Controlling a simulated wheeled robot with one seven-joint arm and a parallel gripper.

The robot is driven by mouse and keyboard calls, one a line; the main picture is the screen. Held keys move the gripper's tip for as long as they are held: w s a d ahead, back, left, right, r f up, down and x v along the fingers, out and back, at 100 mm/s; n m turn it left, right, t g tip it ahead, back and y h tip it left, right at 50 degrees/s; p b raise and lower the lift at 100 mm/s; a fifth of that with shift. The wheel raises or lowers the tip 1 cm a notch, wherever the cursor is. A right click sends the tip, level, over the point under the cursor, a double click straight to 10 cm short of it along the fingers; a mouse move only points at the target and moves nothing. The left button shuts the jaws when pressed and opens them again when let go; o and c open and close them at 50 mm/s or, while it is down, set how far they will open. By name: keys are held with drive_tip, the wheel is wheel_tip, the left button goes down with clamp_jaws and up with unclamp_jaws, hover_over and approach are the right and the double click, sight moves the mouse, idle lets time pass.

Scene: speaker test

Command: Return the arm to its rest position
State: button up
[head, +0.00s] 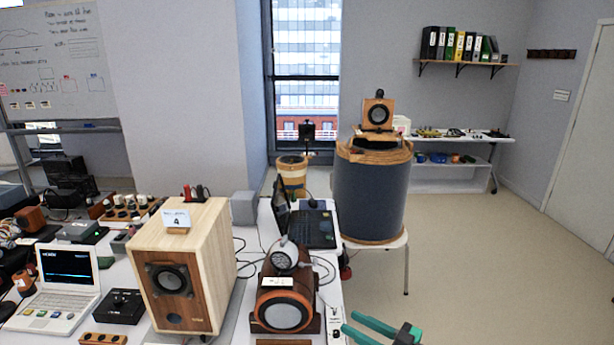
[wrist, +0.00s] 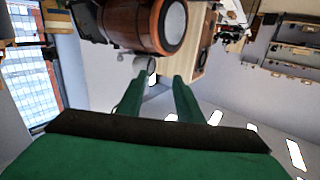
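My gripper (head: 349,323) shows at the bottom edge of the head view, right of the front table's corner, with green fingers pointing left. In the wrist view its two green fingers (wrist: 158,82) stand apart with a clear gap and nothing held between them. The rest of my arm is mostly out of the head view. A round wooden speaker (head: 285,305) with a grey cone stands on the table left of my gripper. It also appears at the top of the wrist view (wrist: 140,22), beyond the fingers and apart from them.
A wooden box speaker (head: 187,260) tagged 4, a white laptop (head: 62,285) and a black laptop (head: 312,228) crowd the table. A large blue drum (head: 370,195) carries a small speaker (head: 378,114). A white shelf (head: 455,178) stands behind. The floor (head: 500,270) at right is clear.

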drive_tip(key=s+a+f+m+t+h, duration=0.1)
drive_tip(key=s+a+f+m+h, duration=0.15)
drive_tip(key=f, duration=0.65)
drive_tip(key=s+a+f+m+h, duration=0.2)
drive_tip(key=f+m+h, duration=0.15)
drive_tip(key=f, duration=0.55)
drive_tip(key=s+a+f+m+h, duration=0.3)
drive_tip(key=s+f+m+h, duration=0.15)
drive_tip(key=s+f, duration=0.8)
drive_tip(key=s+a+r+h, duration=0.1)
drive_tip(key=s+r+h, duration=0.15)
drive_tip(key=s, duration=0.55)
drive_tip(key=s+r+h, duration=0.1)
drive_tip(key=s+r, duration=0.2)
drive_tip(key=s, duration=0.6)
drive_tip(key=s+a+r+t, duration=0.3)
drive_tip(key=s+r, duration=0.7)
drive_tip(key=r, duration=0.5)
drive_tip(key=shift+s+a+t, duration=0.3)
drive_tip(key=shift+s+a, duration=0.1)
drive_tip(key=shift+a, duration=0.3)
